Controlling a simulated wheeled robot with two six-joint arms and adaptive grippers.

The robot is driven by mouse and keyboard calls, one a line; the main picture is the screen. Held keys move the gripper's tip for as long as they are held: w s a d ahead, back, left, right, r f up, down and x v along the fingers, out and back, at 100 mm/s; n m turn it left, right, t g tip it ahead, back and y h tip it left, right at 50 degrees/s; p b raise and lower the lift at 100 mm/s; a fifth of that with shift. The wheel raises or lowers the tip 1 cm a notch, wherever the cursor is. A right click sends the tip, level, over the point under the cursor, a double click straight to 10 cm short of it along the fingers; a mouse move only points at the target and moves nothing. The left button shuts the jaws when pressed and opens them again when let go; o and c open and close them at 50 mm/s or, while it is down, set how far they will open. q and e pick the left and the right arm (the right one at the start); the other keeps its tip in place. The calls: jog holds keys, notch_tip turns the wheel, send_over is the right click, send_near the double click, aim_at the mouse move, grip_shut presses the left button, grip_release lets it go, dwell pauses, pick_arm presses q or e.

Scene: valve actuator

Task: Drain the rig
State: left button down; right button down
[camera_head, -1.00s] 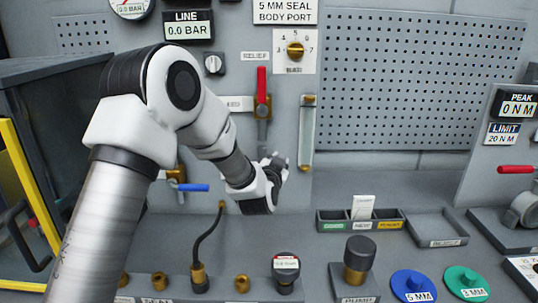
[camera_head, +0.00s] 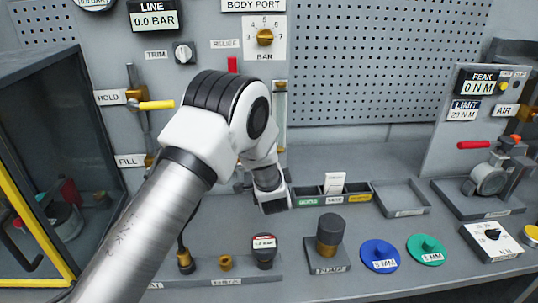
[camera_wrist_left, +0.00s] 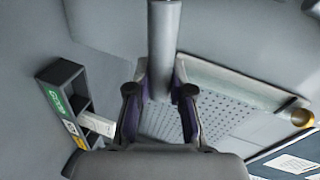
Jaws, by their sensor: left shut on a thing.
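My left arm crosses the head view, and its gripper (camera_head: 244,179) is low at the wall, mostly behind my own arm. In the left wrist view its two fingers (camera_wrist_left: 160,103) are closed around a smooth grey upright pipe (camera_wrist_left: 163,40). The head view hides which pipe this is. The relief valve's red lever (camera_head: 232,65) stands upright, its lower part hidden by my arm. The hold valve's yellow lever (camera_head: 157,105) lies level. The fill valve's handle is hidden behind my arm. The line display (camera_head: 155,16) reads 0.0 BAR. My right gripper is not in view.
The bench holds a three-part bin (camera_head: 360,192), an empty tray (camera_head: 402,198), a black-topped brass part (camera_head: 328,236), a blue disc (camera_head: 379,256) and a green disc (camera_head: 426,249). A red-handled clamp (camera_head: 488,178) is at right. An open cabinet (camera_head: 50,120) stands at left.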

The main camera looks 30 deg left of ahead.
pick_arm(q)
jog(key=shift+f+m+y+p, duration=0.3)
jog(key=shift+f+m+y, duration=0.1)
jog(key=shift+f+m, duration=0.45)
jog(key=c, duration=1)
grip_release()
jog(key=shift+a+f, duration=0.1)
jog(key=shift+w+a+f, duration=0.1)
jog(key=shift+w, duration=0.05)
jog(key=shift+s+d, duration=0.2)
jog(key=v, duration=1.1)
jog(key=shift+s+r, duration=0.15)
jog(key=shift+r, duration=0.1)
jog(key=shift+r, duration=0.1)
